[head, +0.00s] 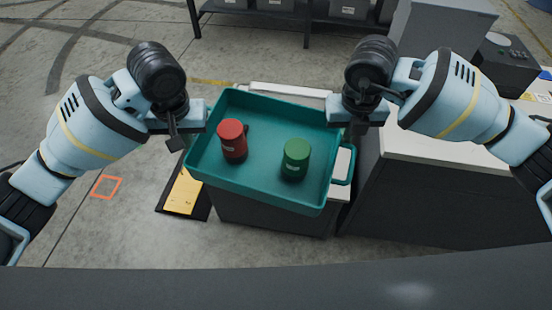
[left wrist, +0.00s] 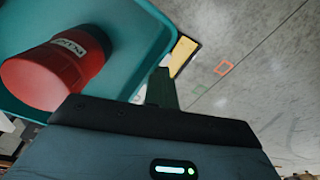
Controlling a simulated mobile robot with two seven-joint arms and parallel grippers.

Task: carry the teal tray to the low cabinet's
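The teal tray (head: 262,185) is over the low cabinet (head: 275,215) in the head view, turned askew to it and overhanging its front. I cannot tell whether it rests fully on the top. A red canister (head: 233,139) and a green canister (head: 296,158) stand in it. My left gripper (head: 176,143) is at the tray's left side; in the left wrist view a finger (left wrist: 162,88) shows just outside the tray wall (left wrist: 150,45), near the red canister (left wrist: 60,65). My right gripper (head: 357,128) is at the far right corner, near the right handle (head: 345,165). Both grips are unclear.
A grey unit with a white top (head: 430,155) stands close on the right. A dark shelf (head: 305,15) with bins is at the back. A yellow-marked dark mat (head: 183,195) lies left of the cabinet. The floor further left is open, with an orange square mark (head: 107,187).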

